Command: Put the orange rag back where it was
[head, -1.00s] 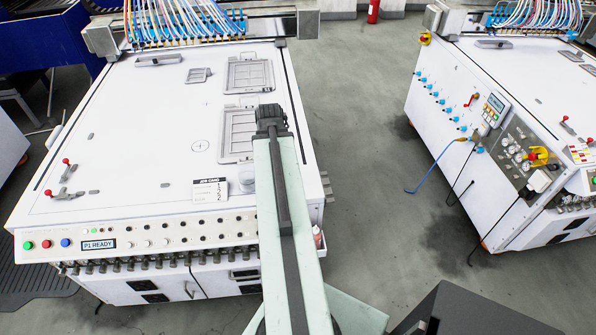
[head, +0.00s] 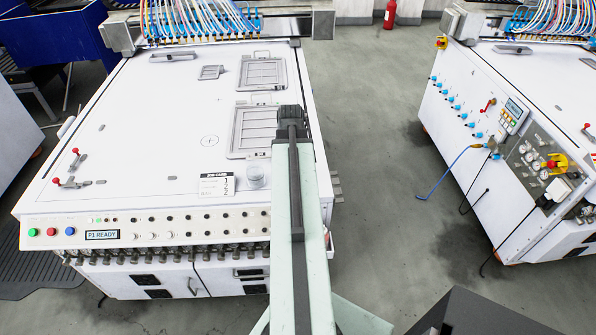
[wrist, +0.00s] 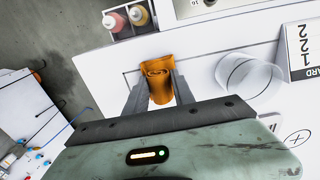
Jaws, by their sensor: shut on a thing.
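The orange rag (wrist: 158,82) is a rolled cloth held between the two fingers of my gripper (wrist: 158,76) in the wrist view. My gripper is shut on it, over the white machine top near its edge. I cannot tell whether the rag touches the surface. In the head view my arm hides the gripper and the rag.
A clear cup (head: 253,176) stands near the job card (head: 216,183) on the machine top; the cup also shows in the wrist view (wrist: 250,75). Bottles (wrist: 127,18) sit in a holder at the machine's side. A second machine (head: 520,110) stands across a clear aisle.

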